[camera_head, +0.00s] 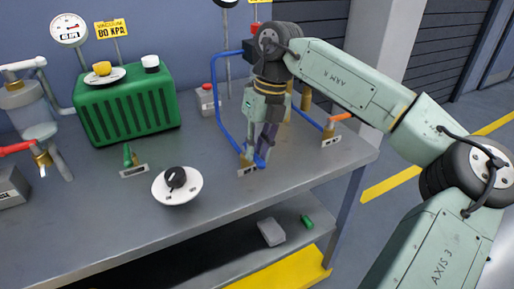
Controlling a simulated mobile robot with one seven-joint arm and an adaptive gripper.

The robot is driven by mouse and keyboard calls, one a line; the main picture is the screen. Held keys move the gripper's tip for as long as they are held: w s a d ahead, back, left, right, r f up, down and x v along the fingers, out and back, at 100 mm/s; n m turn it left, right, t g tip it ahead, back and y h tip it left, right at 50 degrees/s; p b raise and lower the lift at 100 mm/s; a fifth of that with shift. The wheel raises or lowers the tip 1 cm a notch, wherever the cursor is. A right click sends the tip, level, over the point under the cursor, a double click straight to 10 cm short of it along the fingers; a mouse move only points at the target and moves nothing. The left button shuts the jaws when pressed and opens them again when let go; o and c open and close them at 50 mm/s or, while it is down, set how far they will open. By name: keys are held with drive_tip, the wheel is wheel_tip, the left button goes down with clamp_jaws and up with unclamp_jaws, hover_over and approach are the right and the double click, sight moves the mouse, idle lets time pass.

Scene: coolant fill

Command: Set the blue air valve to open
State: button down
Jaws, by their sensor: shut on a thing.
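The blue air valve (261,161) is on the bench near its front right, with a brass body beside a small label plate (248,170). A blue pipe (222,118) runs down to it. My gripper (264,150) points down over the valve and is shut on its blue handle. The fingers hide most of the handle, so its exact angle is hard to tell; a blue end shows just below the fingertips.
An orange-handled valve (330,130) stands close on the right. A black knob on a white dial (176,182) and a green-handled valve (129,157) are to the left. A green ribbed box (128,112) stands behind. The bench front (225,196) is clear.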

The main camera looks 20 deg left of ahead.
drive_tip(key=c, duration=1.6)
unclamp_jaws()
drive_tip(key=shift+o, duration=0.2)
drive_tip(key=shift+r, duration=0.1)
wheel_tip(320, 180, up, 12)
drive_tip(key=w+d, duration=0.1)
drive_tip(key=shift+w+d, duration=0.35)
drive_tip(key=shift+f, duration=0.2)
